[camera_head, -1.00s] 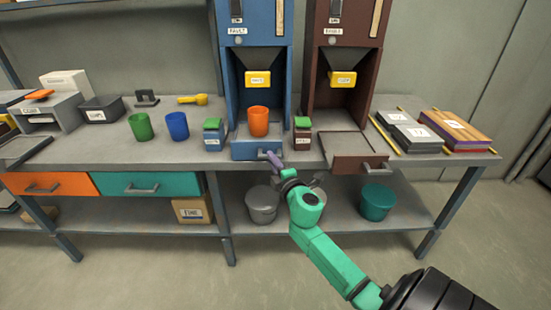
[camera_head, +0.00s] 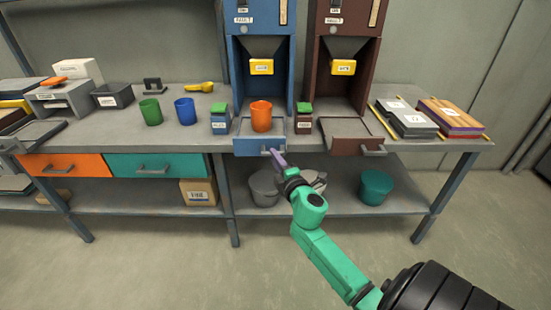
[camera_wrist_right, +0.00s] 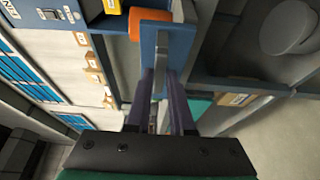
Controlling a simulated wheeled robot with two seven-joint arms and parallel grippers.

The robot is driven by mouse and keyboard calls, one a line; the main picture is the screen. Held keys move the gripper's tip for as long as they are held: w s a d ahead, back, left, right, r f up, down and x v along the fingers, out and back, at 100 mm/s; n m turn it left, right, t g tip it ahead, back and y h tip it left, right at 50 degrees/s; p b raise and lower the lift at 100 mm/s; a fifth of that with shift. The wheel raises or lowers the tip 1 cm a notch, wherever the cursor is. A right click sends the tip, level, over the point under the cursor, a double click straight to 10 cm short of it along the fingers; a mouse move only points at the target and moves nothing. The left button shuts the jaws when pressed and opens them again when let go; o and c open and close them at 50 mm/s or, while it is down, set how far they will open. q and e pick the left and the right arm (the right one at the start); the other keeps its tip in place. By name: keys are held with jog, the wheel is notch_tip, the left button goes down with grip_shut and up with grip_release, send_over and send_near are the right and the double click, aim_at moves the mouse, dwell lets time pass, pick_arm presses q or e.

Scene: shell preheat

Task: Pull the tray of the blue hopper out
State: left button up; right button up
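The blue hopper (camera_head: 290,60) stands on the bench with its tray (camera_head: 247,147) drawn out at its foot. The tray's front panel is at the bench's front edge, and an orange cup (camera_head: 261,118) stands upright on the tray. My right gripper (camera_head: 275,155) is at the tray's handle. In the right wrist view its two dark fingers (camera_wrist_right: 162,108) lie on either side of the grey handle (camera_wrist_right: 161,62), close against it. The blue tray front (camera_wrist_right: 147,50) and the orange cup (camera_wrist_right: 150,16) also show there. My left gripper is out of view.
A brown hopper (camera_head: 373,60) with its own tray out (camera_head: 340,146) stands to the right. Green (camera_head: 151,112) and blue (camera_head: 185,111) cups stand left. Buckets (camera_head: 375,188) sit on the lower shelf. The floor in front is clear.

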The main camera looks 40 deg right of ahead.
jog(key=o, duration=0.3)
jog(key=shift+s+a+f, duration=0.1)
jog(key=shift+a, duration=0.05)
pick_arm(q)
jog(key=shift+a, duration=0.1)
pick_arm(e)
jog(key=shift+s, duration=0.15)
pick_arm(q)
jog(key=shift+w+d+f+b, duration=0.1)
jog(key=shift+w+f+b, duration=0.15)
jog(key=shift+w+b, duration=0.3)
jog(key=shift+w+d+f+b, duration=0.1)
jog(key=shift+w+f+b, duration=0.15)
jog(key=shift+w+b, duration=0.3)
pick_arm(e)
jog(key=v, duration=1.4)
jog(key=shift+s, duration=0.25)
jog(key=shift+w, duration=0.1)
